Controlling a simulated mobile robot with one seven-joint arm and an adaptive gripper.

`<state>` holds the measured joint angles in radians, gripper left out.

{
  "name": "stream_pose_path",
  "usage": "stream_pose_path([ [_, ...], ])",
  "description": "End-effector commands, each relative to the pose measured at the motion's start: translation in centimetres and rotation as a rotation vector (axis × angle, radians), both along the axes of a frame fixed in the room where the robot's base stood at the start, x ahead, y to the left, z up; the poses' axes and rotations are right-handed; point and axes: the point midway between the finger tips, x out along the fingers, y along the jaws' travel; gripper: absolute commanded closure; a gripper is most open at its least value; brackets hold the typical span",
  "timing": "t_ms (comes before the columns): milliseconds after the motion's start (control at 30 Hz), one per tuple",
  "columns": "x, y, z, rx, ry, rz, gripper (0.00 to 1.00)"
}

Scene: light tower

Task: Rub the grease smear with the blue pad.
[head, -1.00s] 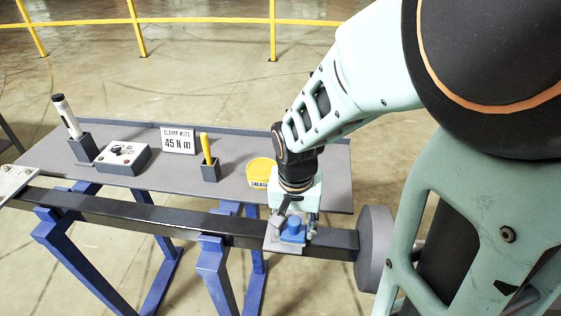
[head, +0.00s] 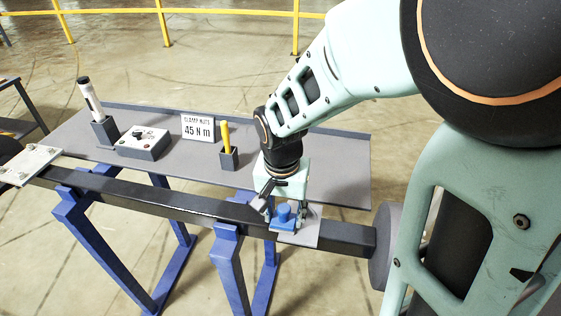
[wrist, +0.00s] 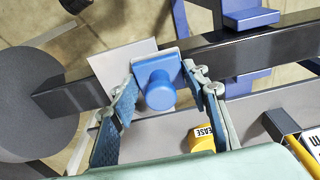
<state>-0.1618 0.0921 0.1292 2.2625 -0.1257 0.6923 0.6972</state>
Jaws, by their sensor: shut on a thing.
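The blue pad (head: 284,228), with a round blue knob (head: 284,213) on top, is between the fingers of my gripper (head: 284,207). In the wrist view the pad's knob (wrist: 160,90) is between the two fingers, and my gripper is shut on the pad. The pad is over a light grey plate (head: 308,237) on the dark beam, towards its left part in the head view. The plate's bare side shows left of the pad in the wrist view (wrist: 108,66). I cannot make out a grease smear; the pad and fingers hide part of the plate.
The dark beam (head: 170,212) rests on blue stands, with a grey round disc (head: 385,245) at its right end. Behind it a grey bench (head: 330,170) holds a switch box (head: 143,143), holders and a sign. A yellow grease pot (wrist: 203,138) is near my gripper.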

Motion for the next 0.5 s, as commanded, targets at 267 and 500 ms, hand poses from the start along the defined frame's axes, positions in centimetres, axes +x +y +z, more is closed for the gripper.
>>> stream_pose_path([
  [267,-0.4,-1.2,-0.2,0.000,0.001,-0.003,0.80],
  [500,-1.1,-3.2,-0.1,-0.002,0.004,-0.003,0.80],
])
